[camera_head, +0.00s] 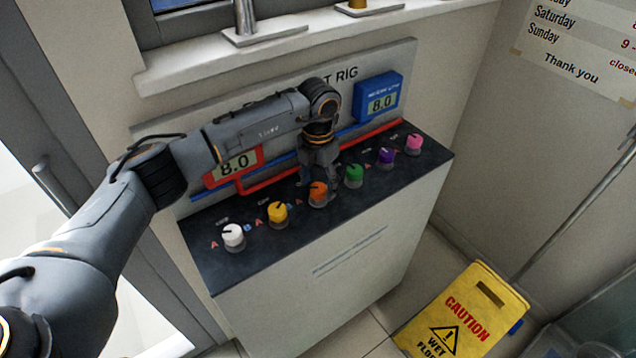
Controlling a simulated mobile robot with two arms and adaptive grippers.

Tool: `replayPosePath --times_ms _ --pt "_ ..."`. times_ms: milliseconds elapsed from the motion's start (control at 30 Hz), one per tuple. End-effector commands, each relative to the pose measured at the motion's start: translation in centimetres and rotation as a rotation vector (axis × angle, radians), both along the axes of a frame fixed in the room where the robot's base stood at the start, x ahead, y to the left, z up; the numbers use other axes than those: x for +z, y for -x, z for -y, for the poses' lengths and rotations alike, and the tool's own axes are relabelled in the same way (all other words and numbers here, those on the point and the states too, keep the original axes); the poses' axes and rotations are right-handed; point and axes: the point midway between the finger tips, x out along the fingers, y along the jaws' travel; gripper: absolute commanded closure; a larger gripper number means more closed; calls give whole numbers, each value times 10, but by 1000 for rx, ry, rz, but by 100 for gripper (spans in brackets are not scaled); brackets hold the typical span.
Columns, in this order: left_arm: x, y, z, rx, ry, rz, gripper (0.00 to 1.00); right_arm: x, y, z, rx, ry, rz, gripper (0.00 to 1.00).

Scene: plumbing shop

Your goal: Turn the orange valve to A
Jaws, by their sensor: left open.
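The orange valve (318,194) is a round knob on the dark top of the test rig, in the row between the yellow knob (278,213) and the green knob (353,174). My left gripper (320,176) points down right at the orange valve, from above and behind it. Its jaws are open, and its fingers partly overlap the back of the knob. I cannot tell whether they touch it. A red A shows to the left of the orange valve; the way its pointer faces is too small to tell. My right gripper is not in view.
A red meter (236,166) and a blue meter (379,97) both read 8.0. A yellow caution sign (462,312) stands on the floor at right.

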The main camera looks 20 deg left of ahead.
Motion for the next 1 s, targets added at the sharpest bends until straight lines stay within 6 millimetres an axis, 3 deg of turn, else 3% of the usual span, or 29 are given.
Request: replayPosePath --times_ms 533,700,1000 --pt "101 -1 0 1 1 2 39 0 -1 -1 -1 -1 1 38" --pt "113 0 0 1 0 0 39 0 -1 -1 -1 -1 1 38" --pt "115 0 0 1 0 -1 39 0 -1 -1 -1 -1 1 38"
